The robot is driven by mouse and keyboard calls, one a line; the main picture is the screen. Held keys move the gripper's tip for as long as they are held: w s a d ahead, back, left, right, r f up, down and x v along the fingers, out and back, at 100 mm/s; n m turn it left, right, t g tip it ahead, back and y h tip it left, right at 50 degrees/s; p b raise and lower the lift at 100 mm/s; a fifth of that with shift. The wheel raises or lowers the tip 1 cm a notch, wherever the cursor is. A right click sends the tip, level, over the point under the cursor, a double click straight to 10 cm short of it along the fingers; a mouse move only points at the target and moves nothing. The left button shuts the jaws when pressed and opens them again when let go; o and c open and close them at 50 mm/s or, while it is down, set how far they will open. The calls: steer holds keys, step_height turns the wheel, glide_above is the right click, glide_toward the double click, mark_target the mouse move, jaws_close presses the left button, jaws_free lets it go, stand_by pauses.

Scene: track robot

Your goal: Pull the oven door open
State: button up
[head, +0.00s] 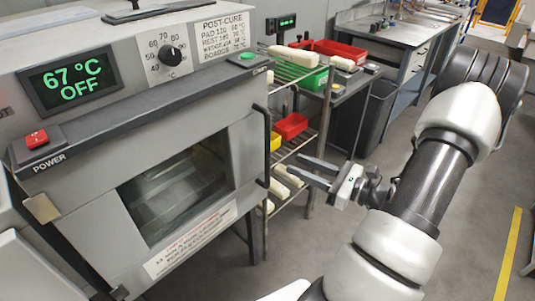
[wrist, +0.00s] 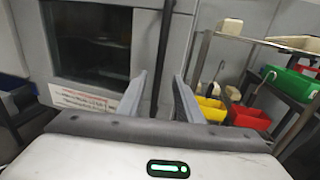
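The grey oven (head: 95,130) fills the left of the head view. Its door (head: 105,215) has a dark window and looks shut. The window also shows in the wrist view (wrist: 90,42). A dark vertical bar handle (head: 266,150) runs along the door's right edge; in the wrist view the handle (wrist: 163,55) appears between my fingertips. My gripper (head: 293,165) is open and empty, to the right of the handle in the head view. In the wrist view my gripper (wrist: 160,75) points at the handle, which seems to lie beyond the tips; I see no contact.
The oven display (head: 72,82) reads 67 °C OFF, above a red power switch (head: 37,138). A wire rack (head: 325,115) with green, red and yellow bins stands right of the oven. A workbench (head: 400,35) is behind. Open floor (head: 470,225) lies at the right.

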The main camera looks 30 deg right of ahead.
steer(key=x, duration=1.1)
steer(key=shift+b, duration=0.4)
steer(key=shift+w+a, duration=0.1)
steer(key=shift+a, duration=0.05)
jaws_close()
